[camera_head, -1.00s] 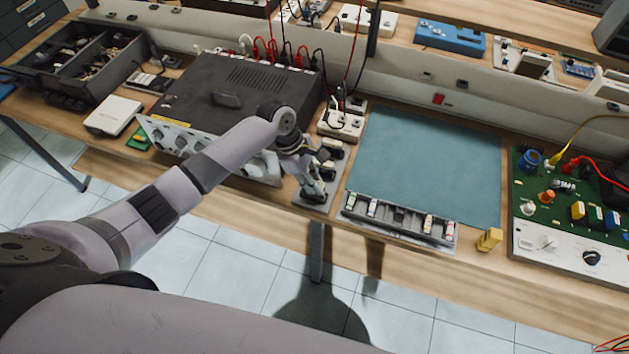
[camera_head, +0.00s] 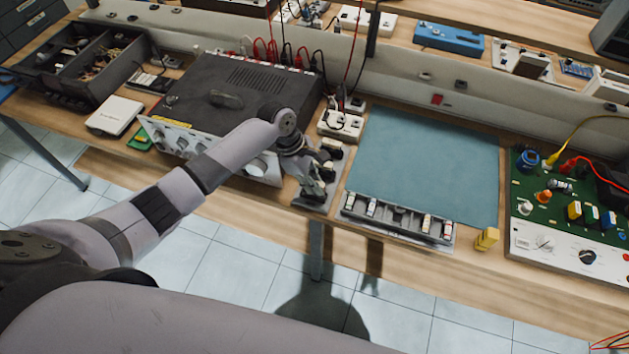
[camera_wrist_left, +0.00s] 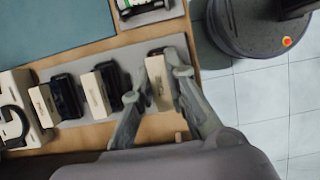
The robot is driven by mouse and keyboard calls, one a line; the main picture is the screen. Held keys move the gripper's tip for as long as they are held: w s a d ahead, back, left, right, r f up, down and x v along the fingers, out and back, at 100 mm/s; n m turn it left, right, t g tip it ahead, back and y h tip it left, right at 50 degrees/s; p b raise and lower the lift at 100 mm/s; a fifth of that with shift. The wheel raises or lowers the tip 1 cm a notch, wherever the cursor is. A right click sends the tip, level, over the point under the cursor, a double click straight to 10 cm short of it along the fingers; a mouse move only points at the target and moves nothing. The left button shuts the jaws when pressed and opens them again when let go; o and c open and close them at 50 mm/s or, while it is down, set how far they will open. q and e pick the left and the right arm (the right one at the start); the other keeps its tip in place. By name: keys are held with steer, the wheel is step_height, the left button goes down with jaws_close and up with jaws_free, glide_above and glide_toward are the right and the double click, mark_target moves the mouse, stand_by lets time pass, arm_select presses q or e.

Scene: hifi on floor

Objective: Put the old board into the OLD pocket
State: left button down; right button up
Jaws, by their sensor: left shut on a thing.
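My left gripper (camera_head: 314,190) is low over the front end of a grey strip (camera_head: 300,202) beside the blue-green mat. In the left wrist view its fingers (camera_wrist_left: 160,98) are shut on a pale block (camera_wrist_left: 158,80), which is upright at the strip's end. The fingers hide its lower part. Dark pieces with similar pale faces (camera_wrist_left: 103,95) stand in a row on the strip, apart from the held one. I cannot tell whether the held block is the old board. No marking readable as OLD shows, so I cannot tell which pocket that is. My right gripper is not in view.
A large grey instrument (camera_head: 235,100) stands left of the gripper. The blue-green mat (camera_head: 430,160) lies bare on the right, with a slotted tray (camera_head: 398,222) at its front edge. A yellow block (camera_head: 487,239) and a green test panel (camera_head: 575,215) stand farther right.

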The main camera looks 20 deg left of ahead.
arm_select(q)
steer(key=shift+f, duration=0.8)
stand_by(0.7)
steer(key=c, duration=1.5)
jaws_free()
steer(key=shift+a+r, duration=0.1)
steer(key=shift+r, duration=0.1)
steer(key=v, duration=1.1)
steer(key=shift+a+r, duration=0.15)
steer(key=shift+r, duration=0.1)
